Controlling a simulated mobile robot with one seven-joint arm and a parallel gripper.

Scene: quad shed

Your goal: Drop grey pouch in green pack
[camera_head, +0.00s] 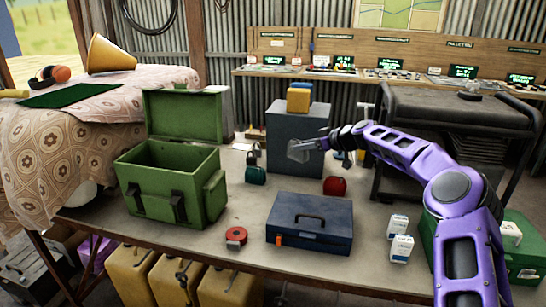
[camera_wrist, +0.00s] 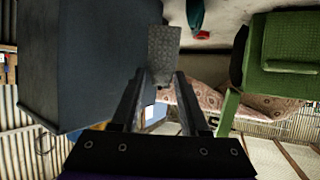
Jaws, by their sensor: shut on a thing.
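The green pack (camera_head: 165,205) stands on the table at the left with its lid raised and its top open. My gripper (camera_head: 312,144) is to the right of the pack, above the table and in front of a dark grey box. It is shut on the grey pouch (camera_head: 298,151), a small flat grey piece sticking out from the fingertips. In the wrist view the pouch (camera_wrist: 163,42) shows between the fingertips (camera_wrist: 161,78). The green pack (camera_wrist: 285,85) shows there at the right, apart from the pouch.
The dark grey box (camera_head: 290,142) carries yellow and blue blocks. A green padlock-like item (camera_head: 256,175), a red item (camera_head: 335,186), a blue case (camera_head: 309,222), a red tape roll (camera_head: 236,236) and white cartons (camera_head: 400,248) stand on the table. A dark cart (camera_head: 440,105) is behind my arm.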

